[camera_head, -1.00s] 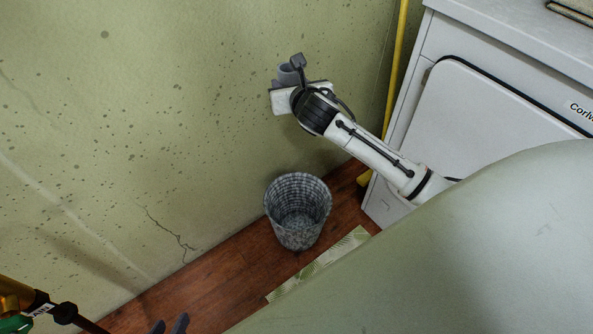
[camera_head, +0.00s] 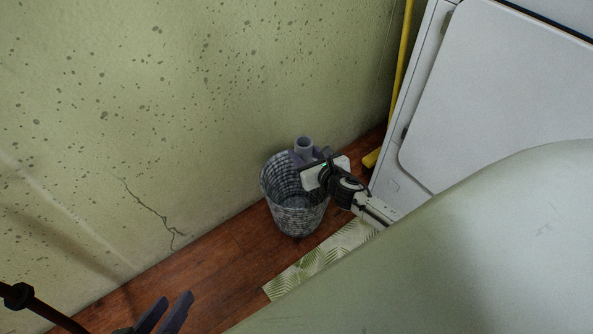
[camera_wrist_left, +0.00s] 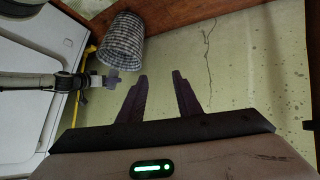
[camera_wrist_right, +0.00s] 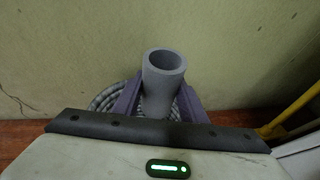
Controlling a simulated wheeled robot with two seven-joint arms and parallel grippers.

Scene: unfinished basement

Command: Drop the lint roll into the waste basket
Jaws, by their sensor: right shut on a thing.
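The lint roll is a hollow grey tube (camera_wrist_right: 161,85), upright between the fingers of my right gripper in the right wrist view. It also shows in the head view (camera_head: 304,145). My right gripper (camera_head: 303,158) is shut on it, above the back rim of the waste basket. The waste basket (camera_head: 296,219) is a round, grey woven bin on the floor by the wall. It also shows in the left wrist view (camera_wrist_left: 117,40) and behind the lint roll in the right wrist view (camera_wrist_right: 103,101). My left gripper (camera_head: 172,308) is open and empty at the bottom of the head view.
A white appliance (camera_head: 470,95) stands at the right, with a yellow pole (camera_head: 403,50) beside it. A leaf-patterned strip (camera_head: 318,262) lies on the wooden floor (camera_head: 222,262). The stained green wall (camera_head: 190,90) is close behind the basket.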

